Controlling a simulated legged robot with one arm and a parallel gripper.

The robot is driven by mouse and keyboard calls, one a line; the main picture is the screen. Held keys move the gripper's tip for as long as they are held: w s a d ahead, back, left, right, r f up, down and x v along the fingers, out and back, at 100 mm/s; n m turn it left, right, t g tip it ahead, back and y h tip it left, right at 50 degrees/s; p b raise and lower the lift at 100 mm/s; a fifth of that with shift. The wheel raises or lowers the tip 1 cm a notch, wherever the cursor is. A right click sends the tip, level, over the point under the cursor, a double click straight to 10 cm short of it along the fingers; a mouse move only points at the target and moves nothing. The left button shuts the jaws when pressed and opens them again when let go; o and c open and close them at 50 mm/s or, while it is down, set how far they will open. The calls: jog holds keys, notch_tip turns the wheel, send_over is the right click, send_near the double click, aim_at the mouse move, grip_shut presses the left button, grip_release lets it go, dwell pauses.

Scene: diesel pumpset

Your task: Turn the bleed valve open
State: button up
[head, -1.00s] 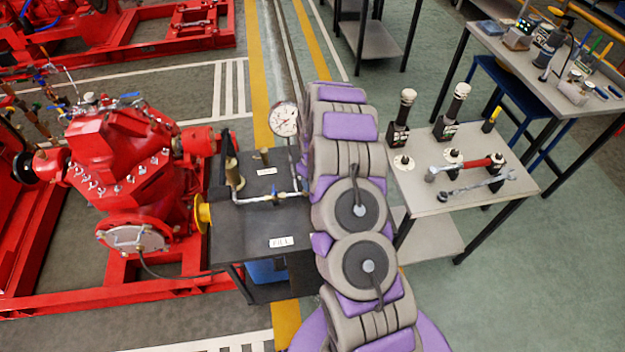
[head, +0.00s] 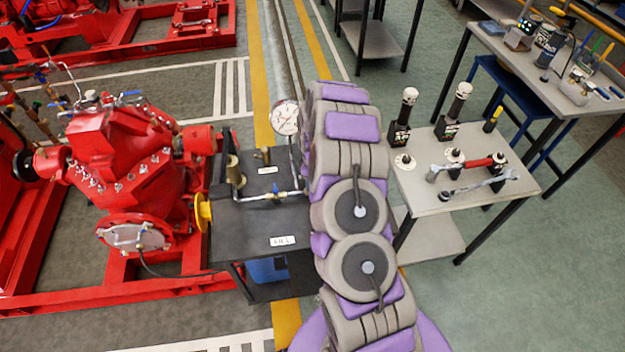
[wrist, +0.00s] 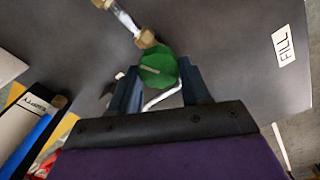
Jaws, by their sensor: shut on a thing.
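The bleed valve shows in the wrist view as a green round knob (wrist: 158,66) beside a brass fitting (wrist: 146,38) on a pipe. My gripper (wrist: 160,85) has its two dark fingers on either side of the green knob and is shut on it. In the head view my grey and purple arm covers the gripper and the knob. The pipe run (head: 262,197) lies on the black bench (head: 255,232), with a round pressure gauge (head: 286,118) above its far end.
A white FILL label (wrist: 285,46) lies on the bench top; another label (wrist: 35,112) is at lower left in the wrist view. A red pump (head: 120,165) stands left of the bench. A grey table (head: 440,205) with wrenches and bottles stands to the right.

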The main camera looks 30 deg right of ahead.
jog(key=shift+s+f, duration=0.1)
jog(key=shift+s, duration=0.1)
jog(key=o, duration=0.9)
jog(key=shift+d, duration=0.15)
jog(key=shift+o, duration=0.8)
jog(key=shift+w, duration=0.1)
notch_tip(320, 180, up, 17)
jog(key=p, duration=0.2)
jog(key=shift+r, duration=0.2)
